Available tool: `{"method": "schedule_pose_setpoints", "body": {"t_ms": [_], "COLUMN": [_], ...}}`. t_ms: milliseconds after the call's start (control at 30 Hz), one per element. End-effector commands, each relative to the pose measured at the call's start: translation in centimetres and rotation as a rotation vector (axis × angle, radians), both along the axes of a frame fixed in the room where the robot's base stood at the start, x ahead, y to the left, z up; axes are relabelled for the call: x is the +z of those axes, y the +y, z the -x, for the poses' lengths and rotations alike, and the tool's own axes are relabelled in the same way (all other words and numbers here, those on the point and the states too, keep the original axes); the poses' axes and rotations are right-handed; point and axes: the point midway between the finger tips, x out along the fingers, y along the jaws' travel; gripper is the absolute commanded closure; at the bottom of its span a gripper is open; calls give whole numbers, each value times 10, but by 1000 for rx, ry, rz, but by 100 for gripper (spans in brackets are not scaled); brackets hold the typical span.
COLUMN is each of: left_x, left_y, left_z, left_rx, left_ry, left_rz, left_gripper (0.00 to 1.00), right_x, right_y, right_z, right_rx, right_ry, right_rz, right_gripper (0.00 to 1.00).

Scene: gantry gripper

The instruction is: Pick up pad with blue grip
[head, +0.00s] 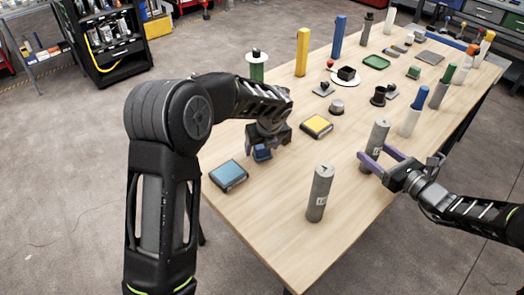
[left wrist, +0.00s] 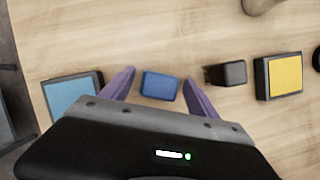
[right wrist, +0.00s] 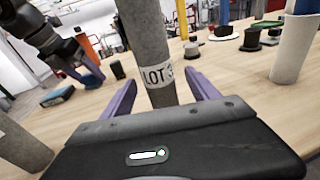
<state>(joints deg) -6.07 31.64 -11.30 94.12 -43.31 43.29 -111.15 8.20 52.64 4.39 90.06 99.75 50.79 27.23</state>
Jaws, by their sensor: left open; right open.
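A small blue block (head: 262,153), which looks like the blue grip, is on the table below my left gripper (head: 266,146). In the left wrist view the blue block (left wrist: 160,85) lies between the two purple fingers of my left gripper (left wrist: 159,78), which are apart with gaps on both sides. Whether a pad lies under it is hidden. My right gripper (head: 377,157) is open, its purple fingers either side of an upright grey cylinder (head: 376,140). In the right wrist view this cylinder (right wrist: 150,45) bears a "LOT" label.
A blue-topped pad (head: 229,175) lies left of the blue block, and a yellow-topped pad (head: 317,126) right of it. A black block (left wrist: 226,73) sits close beside my left gripper. Another grey cylinder (head: 320,193) stands nearer the front. Several cylinders and small items fill the table's far side.

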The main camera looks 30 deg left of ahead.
Motion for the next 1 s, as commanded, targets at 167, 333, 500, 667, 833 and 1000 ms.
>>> {"method": "schedule_pose_setpoints", "body": {"t_ms": [167,333,500,667,833,1000], "left_x": [0,0,0,0,0,0], "left_y": [0,0,0,0,0,0], "left_z": [0,0,0,0,0,0], "left_rx": [0,0,0,0,0,0], "left_ry": [0,0,0,0,0,0], "left_rz": [0,0,0,0,0,0], "left_gripper": [31,37,51,64,78,92], "right_x": [0,0,0,0,0,0], "right_y": [0,0,0,0,0,0], "right_z": [0,0,0,0,0,0], "right_rx": [0,0,0,0,0,0], "right_ry": [0,0,0,0,0,0], "right_rz": [0,0,0,0,0,0], "right_gripper": [31,31,31,31,31,31]}}
